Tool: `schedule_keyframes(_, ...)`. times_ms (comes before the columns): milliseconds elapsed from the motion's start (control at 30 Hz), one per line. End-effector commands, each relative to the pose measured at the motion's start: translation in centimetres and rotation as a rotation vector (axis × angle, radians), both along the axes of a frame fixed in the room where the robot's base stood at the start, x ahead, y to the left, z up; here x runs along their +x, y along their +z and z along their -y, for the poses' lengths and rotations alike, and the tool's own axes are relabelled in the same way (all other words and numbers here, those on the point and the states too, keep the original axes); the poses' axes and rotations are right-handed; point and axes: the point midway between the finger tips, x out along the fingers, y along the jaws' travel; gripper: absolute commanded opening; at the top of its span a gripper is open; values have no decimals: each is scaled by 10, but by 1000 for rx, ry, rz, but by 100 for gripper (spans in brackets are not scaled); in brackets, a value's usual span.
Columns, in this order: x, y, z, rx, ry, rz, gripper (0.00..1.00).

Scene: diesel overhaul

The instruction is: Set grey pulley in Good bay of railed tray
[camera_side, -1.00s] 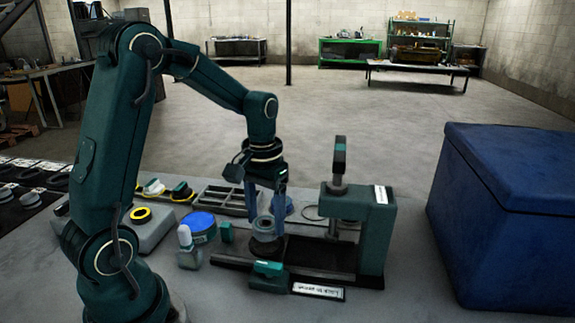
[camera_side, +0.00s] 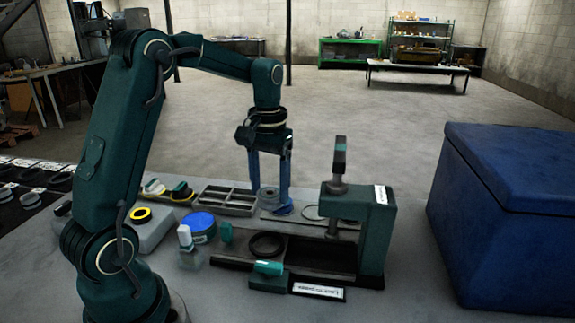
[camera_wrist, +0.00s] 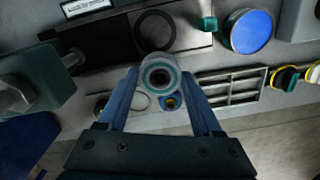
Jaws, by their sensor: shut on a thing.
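My gripper (camera_side: 270,190) is shut on the grey pulley (camera_wrist: 160,75), a ring-shaped part with a central hole. In the wrist view the pulley sits between my blue fingertips (camera_wrist: 160,80). In the side view the pulley (camera_side: 269,197) is held in the air behind the dark press bed. A grey tray with raised rails and several compartments (camera_side: 229,199) lies left of my gripper; it also shows in the wrist view (camera_wrist: 232,86). Its compartments look empty, and I cannot read any bay label.
A green press (camera_side: 375,230) stands at the right. A black ring (camera_side: 266,245) lies on its bed. A blue round lid (camera_side: 198,222) and a white-capped bottle (camera_side: 186,240) stand left of the bed.

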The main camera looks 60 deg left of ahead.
Motion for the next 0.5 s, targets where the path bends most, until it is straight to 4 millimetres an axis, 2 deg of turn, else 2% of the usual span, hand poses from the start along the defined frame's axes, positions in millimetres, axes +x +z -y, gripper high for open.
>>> schedule_keyframes(233,21,16,-50,4,136,9,11)
schedule_keyframes(500,24,19,-109,10,292,15,11)
